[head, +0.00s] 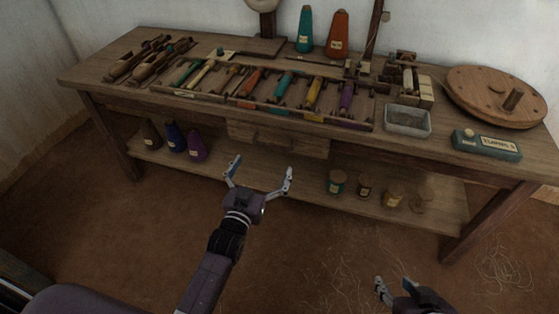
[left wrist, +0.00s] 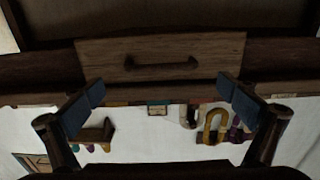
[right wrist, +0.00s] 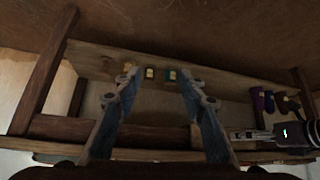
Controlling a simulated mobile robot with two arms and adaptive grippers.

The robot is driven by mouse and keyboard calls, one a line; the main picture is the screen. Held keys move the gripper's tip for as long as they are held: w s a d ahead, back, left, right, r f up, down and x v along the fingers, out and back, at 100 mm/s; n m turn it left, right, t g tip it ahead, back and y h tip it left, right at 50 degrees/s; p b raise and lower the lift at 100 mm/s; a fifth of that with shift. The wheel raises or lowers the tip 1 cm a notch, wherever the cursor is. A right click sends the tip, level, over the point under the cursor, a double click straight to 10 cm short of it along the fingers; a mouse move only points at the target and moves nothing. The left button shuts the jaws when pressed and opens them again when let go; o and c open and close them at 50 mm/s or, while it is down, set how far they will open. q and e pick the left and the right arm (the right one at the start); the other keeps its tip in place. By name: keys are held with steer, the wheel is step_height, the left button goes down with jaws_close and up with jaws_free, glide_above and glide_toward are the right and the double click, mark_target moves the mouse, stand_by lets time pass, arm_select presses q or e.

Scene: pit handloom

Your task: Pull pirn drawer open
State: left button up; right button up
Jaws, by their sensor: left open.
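The pirn drawer (head: 277,138) is a wooden front under the middle of the bench top and looks shut. In the left wrist view the drawer front (left wrist: 215,50) carries a dark bar handle (left wrist: 160,63). My left gripper (head: 261,170) is open and empty in front of the drawer. Its fingertips (left wrist: 158,92) stand apart on either side of the handle, not touching it. My right gripper (head: 394,284) is low at the bottom right of the head view, away from the drawer. Its fingers (right wrist: 157,75) are spread and empty.
The wooden bench (head: 105,82) holds shuttles (head: 150,58), a tray of coloured pirns (head: 270,90), a metal tin (head: 407,120) and a round wooden disc (head: 497,96). Cones (head: 173,136) and small jars (head: 337,182) stand on the lower shelf. The floor in front is open, with loose threads.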

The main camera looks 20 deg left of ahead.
mark_target(272, 146)
arm_select(q)
steer(key=w+b, duration=0.2)
steer(key=w, duration=0.5)
steer(key=shift+w+d, duration=0.15)
steer(key=shift+w+r, duration=0.1)
steer(key=shift+w, duration=0.2)
arm_select(e)
steer(key=w+a+r+t+y, duration=0.1)
steer(key=w+a+r+t, duration=0.2)
steer(key=w+r+t, duration=0.2)
steer(key=shift+w+a+r+t+y, duration=0.2)
steer(key=shift+w+r+t+y, duration=0.2)
steer(key=shift+w+r, duration=1.6)
steer(key=shift+s+r, duration=0.25)
steer(key=shift+s, duration=0.05)
